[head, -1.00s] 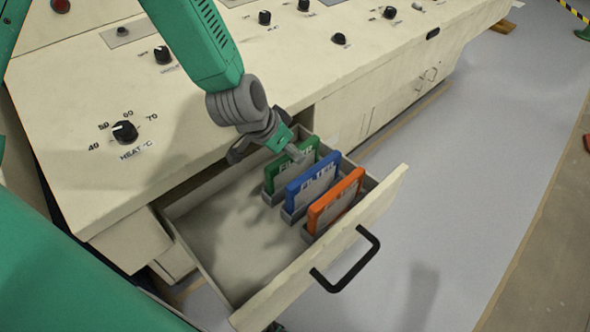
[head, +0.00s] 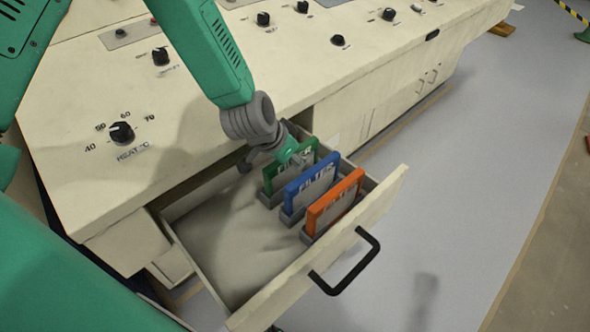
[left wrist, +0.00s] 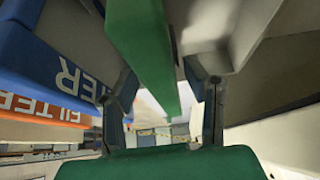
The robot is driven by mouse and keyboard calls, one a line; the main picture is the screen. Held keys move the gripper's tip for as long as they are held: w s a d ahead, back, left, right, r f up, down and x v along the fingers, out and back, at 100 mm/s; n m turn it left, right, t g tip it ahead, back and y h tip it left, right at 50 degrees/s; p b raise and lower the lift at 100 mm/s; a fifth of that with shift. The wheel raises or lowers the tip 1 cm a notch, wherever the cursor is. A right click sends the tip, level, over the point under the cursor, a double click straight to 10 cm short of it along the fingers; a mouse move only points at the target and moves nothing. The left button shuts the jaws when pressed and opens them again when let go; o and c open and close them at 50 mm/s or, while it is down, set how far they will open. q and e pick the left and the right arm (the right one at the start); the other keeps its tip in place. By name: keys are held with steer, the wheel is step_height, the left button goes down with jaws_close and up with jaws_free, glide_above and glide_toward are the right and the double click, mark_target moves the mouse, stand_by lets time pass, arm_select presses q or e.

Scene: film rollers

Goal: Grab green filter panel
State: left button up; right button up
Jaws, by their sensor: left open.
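The green filter panel (head: 275,178) stands upright in the open drawer, at the back of a row of three panels. My left gripper (head: 297,160) is over its top edge in the head view and partly hides it. In the left wrist view the green panel (left wrist: 145,45) runs between the two fingers of my left gripper (left wrist: 165,105). The fingers are apart, one on each side, with gaps showing. My right gripper does not show.
A blue filter panel (head: 312,180) and an orange one (head: 335,203) stand beside the green one in holders. The drawer front (head: 300,262) has a black handle (head: 350,268). The drawer's left part is empty. The cream console (head: 200,105) lies above it.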

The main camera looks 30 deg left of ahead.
arm_select(q)
steer(key=shift+a+f, duration=0.15)
steer(key=shift+a, duration=0.35)
steer(key=shift+c, duration=0.9)
steer(key=c, duration=0.6)
jaws_close()
steer(key=shift+d, duration=0.3)
